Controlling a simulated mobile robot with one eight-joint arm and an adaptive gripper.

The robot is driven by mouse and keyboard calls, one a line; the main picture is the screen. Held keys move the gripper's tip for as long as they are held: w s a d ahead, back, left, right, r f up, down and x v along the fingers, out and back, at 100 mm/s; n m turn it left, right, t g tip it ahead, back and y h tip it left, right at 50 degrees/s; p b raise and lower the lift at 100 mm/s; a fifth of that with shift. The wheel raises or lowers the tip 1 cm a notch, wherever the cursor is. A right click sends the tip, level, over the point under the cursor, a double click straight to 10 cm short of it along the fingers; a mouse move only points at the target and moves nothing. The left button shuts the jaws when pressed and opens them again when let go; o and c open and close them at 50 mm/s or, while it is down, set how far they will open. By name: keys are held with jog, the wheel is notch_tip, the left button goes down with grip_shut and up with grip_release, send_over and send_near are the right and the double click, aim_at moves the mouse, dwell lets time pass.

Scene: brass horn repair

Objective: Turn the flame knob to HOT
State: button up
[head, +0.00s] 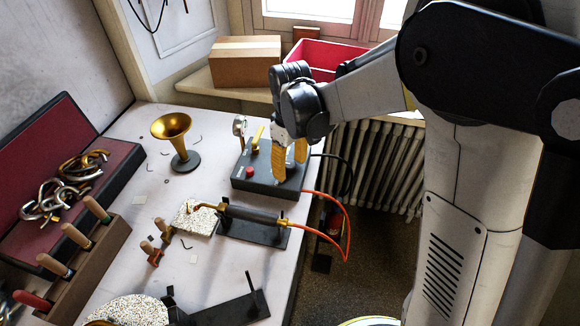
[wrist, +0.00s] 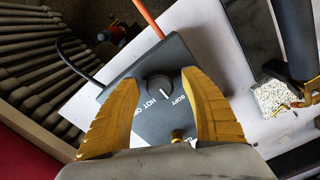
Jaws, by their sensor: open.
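The flame knob (wrist: 158,86) is a dark round dial on the dark control box (head: 245,184). Its white pointer line lies between the printed words HOT and SOFT in the wrist view; I cannot tell its exact setting. My gripper (head: 290,168) has yellow fingers and points down over the right part of the box. In the wrist view my gripper (wrist: 160,80) is open, with a finger on each side of the knob and visible gaps. I cannot tell how far above the panel the fingertips are.
A torch (head: 255,214) lies in front; a brass bell (head: 172,126) stands left.

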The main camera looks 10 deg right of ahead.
grip_shut()
jog(key=shift+m, duration=0.4)
jog(key=m+p, duration=0.1)
jog(key=m, duration=0.4)
jog(key=shift+r, duration=0.1)
jog(key=m+p, duration=0.1)
jog(key=m, duration=0.5)
dwell(0.5)
